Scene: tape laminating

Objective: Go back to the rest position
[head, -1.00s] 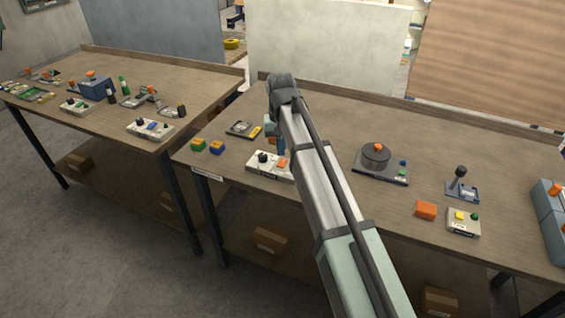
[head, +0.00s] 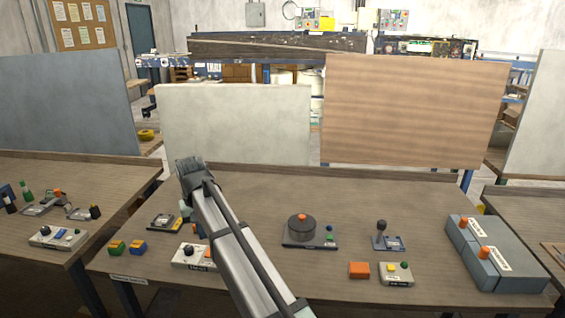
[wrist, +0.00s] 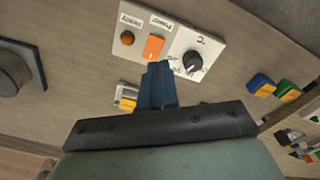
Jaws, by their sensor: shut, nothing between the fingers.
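My gripper (head: 184,212) is above the left part of the middle workbench (head: 350,195), with my arm reaching in from the bottom of the head view. In the wrist view, the blue fingers of my gripper (wrist: 159,80) are pressed together with nothing between them. Their tips appear just below the white control panel (wrist: 170,40), which has a black dial, an orange switch and a round orange lamp. I cannot tell how high the fingers are above it. The panel (head: 186,262) is partly hidden by my arm in the head view.
On the bench are a round dark device (head: 302,230), a joystick unit (head: 386,242), an orange block (head: 359,270), grey-blue boxes (head: 500,265), and green (head: 116,248) and blue (head: 139,248) blocks. The bench's back strip is clear.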

